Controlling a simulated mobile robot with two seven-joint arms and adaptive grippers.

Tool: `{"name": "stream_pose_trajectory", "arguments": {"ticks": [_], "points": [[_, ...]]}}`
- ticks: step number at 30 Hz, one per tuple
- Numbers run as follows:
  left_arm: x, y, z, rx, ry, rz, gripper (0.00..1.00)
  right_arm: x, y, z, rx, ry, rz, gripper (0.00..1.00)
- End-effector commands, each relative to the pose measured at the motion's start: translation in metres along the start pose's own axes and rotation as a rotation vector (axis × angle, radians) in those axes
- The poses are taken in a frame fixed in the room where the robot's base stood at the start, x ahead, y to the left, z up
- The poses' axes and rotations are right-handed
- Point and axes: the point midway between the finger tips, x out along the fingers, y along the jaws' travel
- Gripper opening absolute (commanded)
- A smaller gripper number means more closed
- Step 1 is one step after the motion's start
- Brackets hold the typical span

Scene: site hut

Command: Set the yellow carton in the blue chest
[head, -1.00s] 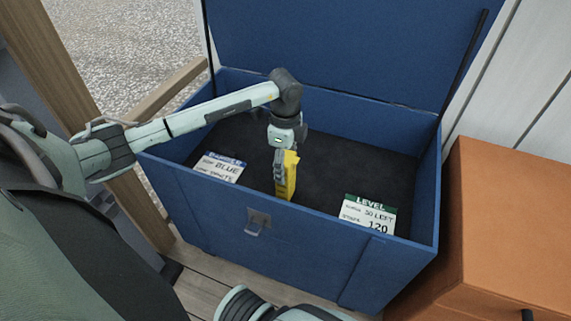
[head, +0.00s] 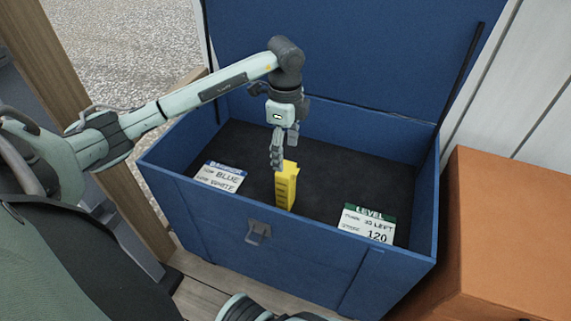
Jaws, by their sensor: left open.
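The blue chest (head: 300,250) stands with its lid raised, and its dark inside shows. The yellow carton (head: 286,188) stands upright inside the chest, near the front wall and left of the middle. My left gripper (head: 284,160) is open and just above the carton's top, with one finger overlapping the carton's upper left in the picture. I cannot tell whether that finger touches it. My right gripper is not in view; only part of my right arm shows at the bottom edge.
A card reading BLUE and WHITE (head: 220,177) is at the chest's front left. A card headed LEVEL (head: 368,223) is at its front right. An orange-brown cabinet (head: 510,235) stands close on the right. The chest floor behind the carton is clear.

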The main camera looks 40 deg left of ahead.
Motion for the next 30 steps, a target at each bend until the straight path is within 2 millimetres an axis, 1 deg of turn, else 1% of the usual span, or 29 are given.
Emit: {"name": "stream_pose_trajectory", "arguments": {"ticks": [1,3,6,9,30], "points": [[-0.011,-0.001,0.0,0.001,0.001,-0.002,0.68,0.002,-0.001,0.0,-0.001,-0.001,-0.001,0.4],[-0.022,-0.001,0.0,0.001,0.0,-0.003,0.68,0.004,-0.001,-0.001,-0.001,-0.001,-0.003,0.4],[-0.033,0.0,0.0,0.0,0.001,-0.001,0.68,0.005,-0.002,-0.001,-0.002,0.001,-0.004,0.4],[-0.038,0.0,0.0,0.0,-0.001,0.0,0.68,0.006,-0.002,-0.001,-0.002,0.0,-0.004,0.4],[-0.04,0.0,0.0,0.0,0.0,0.001,0.68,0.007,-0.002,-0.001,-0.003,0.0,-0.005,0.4]]}}
